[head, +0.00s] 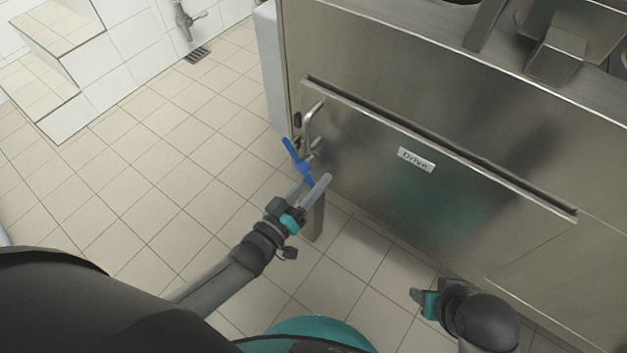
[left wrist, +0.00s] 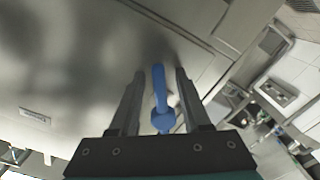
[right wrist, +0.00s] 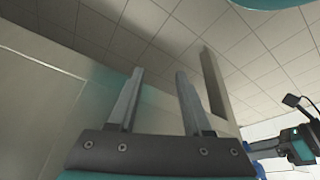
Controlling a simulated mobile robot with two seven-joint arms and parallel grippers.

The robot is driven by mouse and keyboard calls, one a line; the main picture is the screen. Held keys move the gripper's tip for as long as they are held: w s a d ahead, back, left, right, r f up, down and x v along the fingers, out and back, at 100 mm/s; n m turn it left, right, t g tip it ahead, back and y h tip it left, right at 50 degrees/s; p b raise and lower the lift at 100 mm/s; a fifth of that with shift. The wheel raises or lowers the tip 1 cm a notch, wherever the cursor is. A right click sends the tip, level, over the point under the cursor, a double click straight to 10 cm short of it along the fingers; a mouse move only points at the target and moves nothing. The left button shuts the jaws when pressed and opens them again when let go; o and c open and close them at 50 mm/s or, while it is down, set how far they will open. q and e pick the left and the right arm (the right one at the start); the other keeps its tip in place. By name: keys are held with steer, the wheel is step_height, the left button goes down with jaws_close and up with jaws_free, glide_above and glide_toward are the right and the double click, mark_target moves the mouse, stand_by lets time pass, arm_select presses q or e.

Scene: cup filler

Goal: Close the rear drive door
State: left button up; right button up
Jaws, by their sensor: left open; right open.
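The drive door (head: 400,205) is a broad stainless steel panel on the machine's side. A dark gap runs along its top edge, so its upper edge stands off the body. A small white label (head: 416,160) reads upside down. A bent metal handle (head: 312,122) sits at its left end, with a blue lever (head: 297,160) just below. My left gripper (head: 309,187) is open, its fingers either side of the blue lever in the left wrist view (left wrist: 160,85), apart from it as far as I can tell. My right gripper (head: 417,297) is open and empty, low in front of the panel.
The steel counter (head: 400,35) with fittings lies above the door. A machine leg (head: 314,220) stands below its left end. The tiled floor (head: 190,150) is clear to the left. A floor drain (head: 197,55) and tiled step (head: 50,60) lie at the back.

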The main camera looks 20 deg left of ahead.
arm_select(q)
steer(key=shift+s, duration=0.15)
arm_select(e)
steer(key=shift+w+r, duration=0.1)
steer(key=shift+r, duration=0.1)
arm_select(q)
steer(key=shift+s+a, duration=0.15)
steer(key=shift+s, duration=0.1)
steer(key=p+v, duration=0.1)
steer(key=v, duration=0.1)
steer(key=shift+s+a, duration=0.1)
steer(key=shift+s, duration=0.2)
steer(key=p+v, duration=0.2)
steer(key=v, duration=1)
steer(key=shift+p, duration=0.35)
arm_select(e)
step_height(320, 180, down, 8)
steer(key=s+g, duration=0.1)
steer(key=s, duration=0.1)
steer(key=shift+s+d+r, duration=0.15)
steer(key=shift+s+r, duration=0.05)
steer(key=shift+s, duration=0.15)
arm_select(q)
steer(key=shift+w, duration=0.1)
